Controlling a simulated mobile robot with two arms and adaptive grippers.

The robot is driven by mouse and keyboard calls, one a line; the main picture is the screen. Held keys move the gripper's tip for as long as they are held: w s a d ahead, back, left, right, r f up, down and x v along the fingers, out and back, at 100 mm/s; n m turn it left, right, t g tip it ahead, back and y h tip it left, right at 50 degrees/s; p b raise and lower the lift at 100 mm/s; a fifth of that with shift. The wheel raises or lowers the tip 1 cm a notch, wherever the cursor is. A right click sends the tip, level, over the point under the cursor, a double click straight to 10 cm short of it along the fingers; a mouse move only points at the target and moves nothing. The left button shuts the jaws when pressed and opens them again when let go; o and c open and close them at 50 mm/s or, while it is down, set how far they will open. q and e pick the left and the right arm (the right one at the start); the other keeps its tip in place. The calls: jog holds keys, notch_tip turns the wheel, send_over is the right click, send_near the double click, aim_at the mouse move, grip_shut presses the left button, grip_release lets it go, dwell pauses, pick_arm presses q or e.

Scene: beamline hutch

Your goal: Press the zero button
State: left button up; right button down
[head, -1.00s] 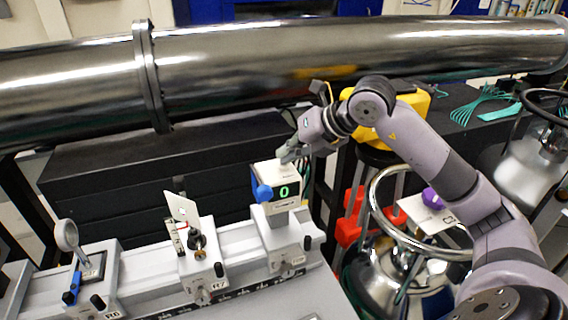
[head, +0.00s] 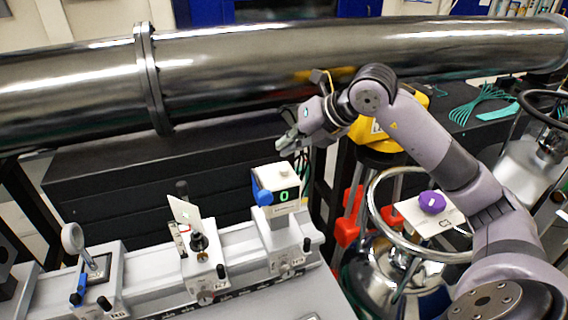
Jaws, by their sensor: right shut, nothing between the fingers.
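A small box with a white top and a dark front (head: 283,197) stands on a carrier on the rail in the head view. Its display shows a green 0. A small round pale button (head: 284,171) shows on its top. A blue knob (head: 262,194) is on its left side. My right gripper (head: 287,146) is shut and empty. It is above and behind the box, apart from the button. My left gripper is not in view.
A large steel pipe (head: 260,68) runs across behind. On the rail, left of the box, stand a white card (head: 185,211) on a holder and a round mirror mount (head: 73,238). A purple knob (head: 432,202) and metal vessel (head: 390,275) are at the right.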

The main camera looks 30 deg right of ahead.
aim_at(287, 167)
notch_tip(287, 167, up, 3)
jog(key=shift+r+p, duration=0.15)
jog(key=shift+p, duration=0.8)
